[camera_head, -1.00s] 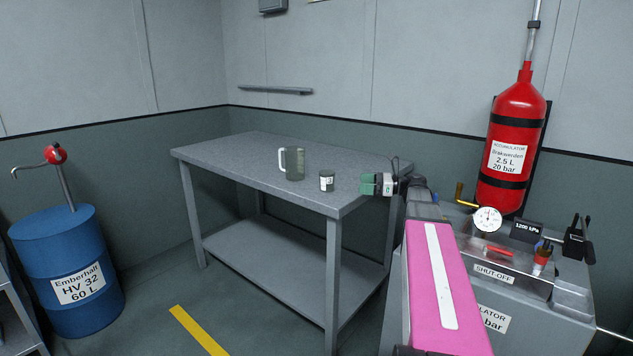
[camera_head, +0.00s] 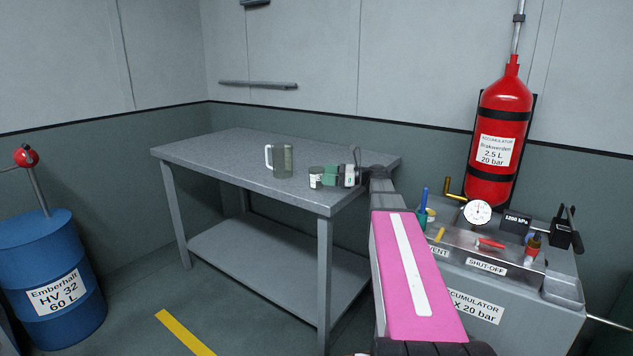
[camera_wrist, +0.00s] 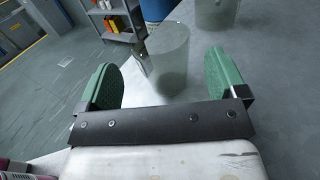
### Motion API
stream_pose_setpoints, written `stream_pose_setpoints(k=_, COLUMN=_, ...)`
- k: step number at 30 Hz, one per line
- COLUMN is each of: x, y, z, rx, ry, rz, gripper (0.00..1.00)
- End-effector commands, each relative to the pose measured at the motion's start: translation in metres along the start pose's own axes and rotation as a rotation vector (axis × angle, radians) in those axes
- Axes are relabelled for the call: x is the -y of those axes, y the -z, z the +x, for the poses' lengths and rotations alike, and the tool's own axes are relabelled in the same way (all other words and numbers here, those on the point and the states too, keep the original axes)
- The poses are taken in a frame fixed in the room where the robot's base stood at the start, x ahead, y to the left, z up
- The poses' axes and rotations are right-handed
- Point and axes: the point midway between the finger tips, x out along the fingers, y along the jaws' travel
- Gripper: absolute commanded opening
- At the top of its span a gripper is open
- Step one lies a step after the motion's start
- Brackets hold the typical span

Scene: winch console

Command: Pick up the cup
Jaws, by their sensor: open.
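In the wrist view the cup (camera_wrist: 169,62) stands upright just ahead of the gap between the two pads of my gripper (camera_wrist: 162,82).
A taller translucent jug (camera_head: 282,160) with a pale handle stands behind and left of the cup; part of it shows in the wrist view (camera_wrist: 216,12). The console (camera_head: 490,290) with gauge and levers is to the right. A blue drum (camera_head: 45,255) stands left. The table's left half is clear.

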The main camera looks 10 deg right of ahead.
Motion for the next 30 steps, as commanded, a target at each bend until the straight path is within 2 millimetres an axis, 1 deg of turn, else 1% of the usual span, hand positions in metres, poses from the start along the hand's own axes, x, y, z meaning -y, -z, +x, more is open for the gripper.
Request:
stream_pose_setpoints(k=6, x=0.002, y=0.001, z=0.031, rx=0.000, ry=-0.003, rz=0.000, gripper=0.91)
stream_pose_setpoints(k=9, x=0.002, y=0.001, z=0.041, rx=0.000, ry=0.000, rz=0.000, gripper=0.91)
stream_pose_setpoints(k=12, x=0.002, y=0.001, z=0.044, rx=0.000, ry=0.001, rz=0.000, gripper=0.91)
stream_pose_setpoints(k=16, x=0.002, y=0.001, z=0.044, rx=0.000, ry=0.001, rz=0.000, gripper=0.91)
stream_pose_setpoints(k=17, x=0.002, y=0.001, z=0.044, rx=0.000, ry=0.001, rz=0.000, gripper=0.87)
stream_pose_setpoints(k=18, x=0.002, y=0.001, z=0.044, rx=0.000, ry=0.001, rz=0.000, gripper=0.74)
stream_pose_setpoints(k=20, x=0.002, y=0.001, z=0.043, rx=-0.001, ry=0.001, rz=0.000, gripper=0.55)
stream_pose_setpoints(k=21, x=0.002, y=0.001, z=0.043, rx=-0.001, ry=0.001, rz=0.000, gripper=0.42)
stream_pose_setpoints(k=22, x=0.002, y=0.001, z=0.043, rx=-0.001, ry=0.001, rz=0.000, gripper=0.38)
stream_pose_setpoints(k=30, x=0.002, y=0.001, z=0.043, rx=0.000, ry=0.001, rz=0.000, gripper=0.38)
